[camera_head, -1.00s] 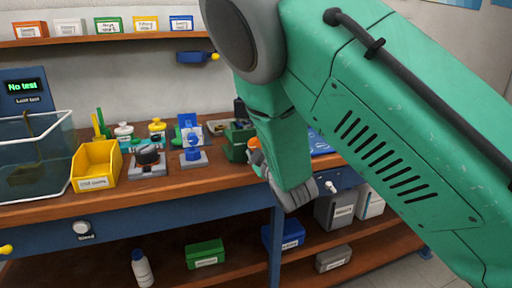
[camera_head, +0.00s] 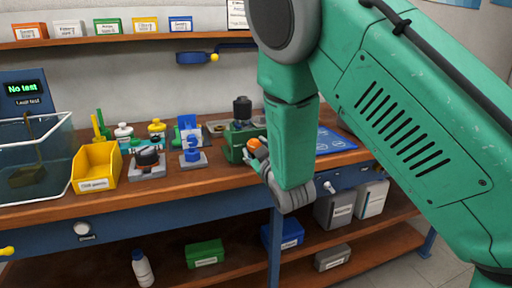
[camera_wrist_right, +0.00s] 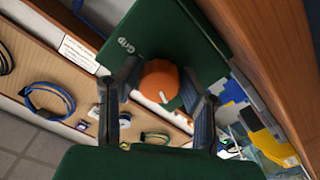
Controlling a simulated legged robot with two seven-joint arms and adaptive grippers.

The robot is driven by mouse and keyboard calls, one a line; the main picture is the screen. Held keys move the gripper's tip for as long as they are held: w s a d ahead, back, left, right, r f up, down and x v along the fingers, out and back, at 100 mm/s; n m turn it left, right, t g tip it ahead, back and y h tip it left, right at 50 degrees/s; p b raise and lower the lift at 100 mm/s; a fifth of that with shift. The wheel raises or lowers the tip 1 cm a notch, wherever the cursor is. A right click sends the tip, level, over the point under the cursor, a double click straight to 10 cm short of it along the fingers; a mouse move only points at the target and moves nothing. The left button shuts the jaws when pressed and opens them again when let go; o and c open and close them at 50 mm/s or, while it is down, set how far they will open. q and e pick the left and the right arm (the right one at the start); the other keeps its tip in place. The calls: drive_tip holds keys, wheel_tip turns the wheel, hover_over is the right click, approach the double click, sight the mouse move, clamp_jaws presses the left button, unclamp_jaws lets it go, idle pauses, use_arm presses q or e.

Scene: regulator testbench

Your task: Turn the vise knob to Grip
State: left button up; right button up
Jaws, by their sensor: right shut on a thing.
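The green vise (camera_head: 234,146) stands on the bench near its front edge, partly hidden behind my right forearm. Its orange knob (camera_head: 254,143) faces the front and also shows in the right wrist view (camera_wrist_right: 158,76). There, the word Grip is printed on the vise's green face (camera_wrist_right: 150,25), up and left of the knob. A short white mark on the knob is on its lower side, away from the word. My right gripper (camera_wrist_right: 165,92) has a dark finger on each side of the knob and is shut on it. My left gripper is not in view.
Left of the vise are a blue fixture (camera_head: 192,150), a black-topped device (camera_head: 148,160), a yellow bin (camera_head: 95,165) and a clear water tank (camera_head: 62,160). A blue mat (camera_head: 335,141) lies to the right. Boxes stand on the lower shelf.

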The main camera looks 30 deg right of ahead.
drive_tip(key=m, duration=0.4)
drive_tip(key=shift+a+m, duration=0.1)
drive_tip(key=shift+m, duration=0.2)
drive_tip(key=m, duration=0.3)
drive_tip(key=shift+w+m, duration=0.1)
drive_tip(key=shift+m, duration=0.3)
drive_tip(key=m, duration=0.4)
drive_tip(key=shift+r, duration=0.1)
drive_tip(key=m, duration=0.4)
drive_tip(key=shift+b, duration=0.3)
drive_tip(key=m+b, duration=0.1)
drive_tip(key=m, duration=0.2)
drive_tip(key=shift+m, duration=0.4)
drive_tip(key=m+b, duration=0.1)
drive_tip(key=m, duration=0.2)
drive_tip(key=shift+m+b, duration=0.3)
drive_tip(key=shift+b, duration=0.1)
drive_tip(key=m+b, duration=0.2)
drive_tip(key=m, duration=0.1)
drive_tip(key=shift+m, duration=0.3)
drive_tip(key=shift+m+b, duration=1.15)
drive_tip(key=shift+m, duration=0.65)
